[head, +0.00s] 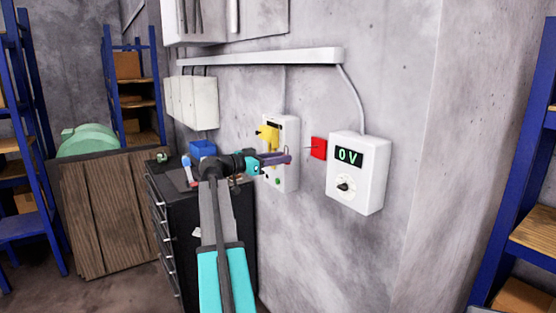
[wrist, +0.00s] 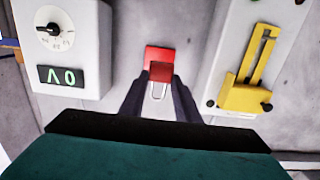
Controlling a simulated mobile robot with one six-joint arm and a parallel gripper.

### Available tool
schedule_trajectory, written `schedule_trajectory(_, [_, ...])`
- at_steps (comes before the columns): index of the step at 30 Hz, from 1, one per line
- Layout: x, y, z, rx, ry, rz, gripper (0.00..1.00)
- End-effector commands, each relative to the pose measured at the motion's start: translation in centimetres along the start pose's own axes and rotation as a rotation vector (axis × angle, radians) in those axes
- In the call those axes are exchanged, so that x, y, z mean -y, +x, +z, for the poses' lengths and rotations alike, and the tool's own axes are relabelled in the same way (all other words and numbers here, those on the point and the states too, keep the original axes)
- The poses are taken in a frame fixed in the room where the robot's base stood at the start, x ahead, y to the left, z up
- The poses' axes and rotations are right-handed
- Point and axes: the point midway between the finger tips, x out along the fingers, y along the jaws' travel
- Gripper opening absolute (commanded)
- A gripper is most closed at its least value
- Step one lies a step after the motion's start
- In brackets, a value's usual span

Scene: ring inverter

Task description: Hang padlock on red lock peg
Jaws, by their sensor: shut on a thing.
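My gripper (head: 288,158) is in front of the wall, a little left of the red plate (head: 319,148) and its thin peg (head: 309,147). In the wrist view, which is upside down, my gripper (wrist: 162,78) is shut on the padlock (wrist: 161,71). The padlock has a small red body and a pale U-shaped shackle pointing down in that picture. The red plate (wrist: 160,53) shows right behind it. In the head view a small gap shows between the fingertips and the peg, and I cannot make out the padlock. The peg is not clear in the wrist view.
A white box with a green "0 V" display (head: 358,172) is right of the red plate. A white switch panel (head: 282,180) with a yellow handle (head: 268,135) is left of it, behind my gripper. A dark drawer cabinet (head: 185,225) with a blue bin (head: 203,148) stands at left.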

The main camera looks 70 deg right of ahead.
Motion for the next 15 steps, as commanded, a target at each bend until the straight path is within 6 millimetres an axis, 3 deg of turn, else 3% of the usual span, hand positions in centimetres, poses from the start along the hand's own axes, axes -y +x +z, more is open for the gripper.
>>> schedule_trajectory(15, [-0.01, 0.88, -0.05, -0.001, 0.0, 0.001, 0.05])
